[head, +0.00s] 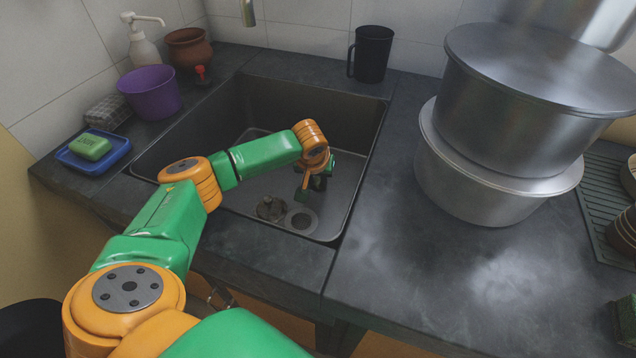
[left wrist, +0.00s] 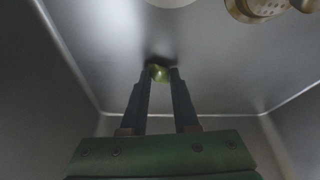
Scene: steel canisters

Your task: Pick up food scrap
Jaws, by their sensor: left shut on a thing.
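My left gripper (head: 312,186) reaches down into the steel sink (head: 345,150). In the left wrist view, the left gripper (left wrist: 160,75) is shut on a small yellow-green food scrap (left wrist: 159,73), held between its fingertips close to the sink floor. I cannot tell whether the scrap touches the floor. In the head view the scrap is hidden by the gripper and arm. My right gripper is not in view.
The drain hole (head: 301,221) and a strainer (head: 270,208) lie near the sink's front. Stacked steel canisters (head: 500,175) stand on the right counter. A black mug (head: 371,55) stands behind; a purple bucket (head: 150,95) and green soap (head: 90,147) are left.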

